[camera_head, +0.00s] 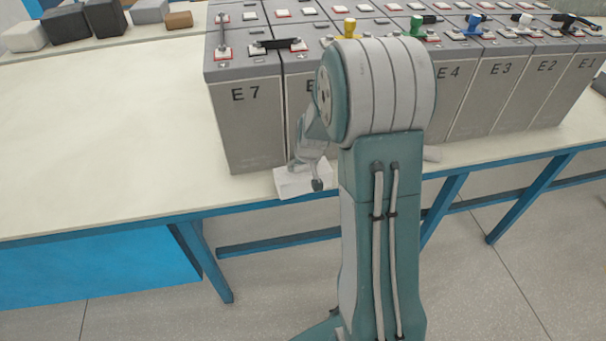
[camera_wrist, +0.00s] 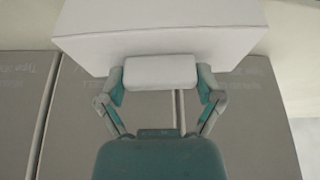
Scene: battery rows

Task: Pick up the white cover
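The white cover (camera_wrist: 160,73) is a small pale block with rounded corners in the wrist view. It fills the space between the two fingers of my gripper (camera_wrist: 160,88), and both fingers appear to touch its ends. In the head view my gripper (camera_head: 308,170) points down at the table's front edge. My arm hides much of it there, and I cannot make out the cover separately.
A row of grey batteries (camera_head: 246,130) with coloured terminal caps stands close behind my gripper. Several dark and grey blocks (camera_head: 105,17) sit at the back left. The left of the table (camera_head: 110,140) is clear.

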